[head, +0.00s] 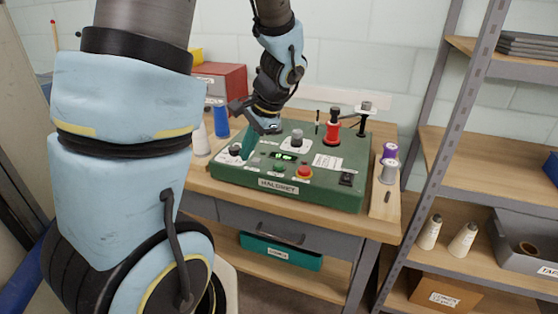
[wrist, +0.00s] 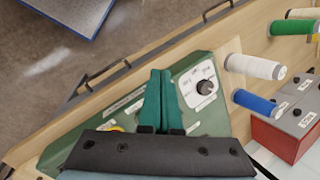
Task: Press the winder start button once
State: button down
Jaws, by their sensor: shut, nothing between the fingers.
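The winder (head: 240,175) is a green box with a sloped panel on the wooden bench. Its panel bears a lit green display (head: 284,156), small buttons below it, and a red button on a yellow base (head: 304,173). I cannot tell for sure which one is the start button. My gripper (head: 246,153) is shut and empty, its teal fingers pointing down over the panel's left part, near the black dial (head: 236,149). In the wrist view the fingers (wrist: 161,78) are together beside the dial (wrist: 205,87). They and the gripper body hide the panel's middle there.
A rocker switch (head: 346,180) sits at the winder's right. A red spool (head: 332,128) stands on top at the back. A blue spool (head: 221,121) and white spool (head: 200,140) stand left of the winder. A metal shelf (head: 480,145) stands right of the bench.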

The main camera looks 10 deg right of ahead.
aim_at(283, 166)
jog(key=w+d+r+m+t+y, duration=0.1)
jog(key=w+d+m+t, duration=0.1)
jog(key=d, duration=0.3)
jog(key=w+d+r+m+t+y+p, duration=0.1)
jog(key=w+d+r+m+t, duration=0.1)
jog(key=w+d+m, duration=0.1)
jog(key=shift+w+d+r+m+t, duration=0.2)
jog(key=shift+w+d+m+t, duration=0.1)
jog(key=shift+d+m, duration=0.6)
notch_tip(283, 166, down, 9)
jog(key=b, duration=0.6)
jog(key=shift+b, duration=0.4)
dwell(0.6)
jog(key=shift+f+b, duration=0.35)
jog(key=shift+f+b, duration=0.4)
jog(key=shift+f, duration=0.05)
dwell(0.7)
jog(key=shift+r, duration=0.1)
jog(key=shift+r+p, duration=0.7)
jog(key=shift+r, duration=0.1)
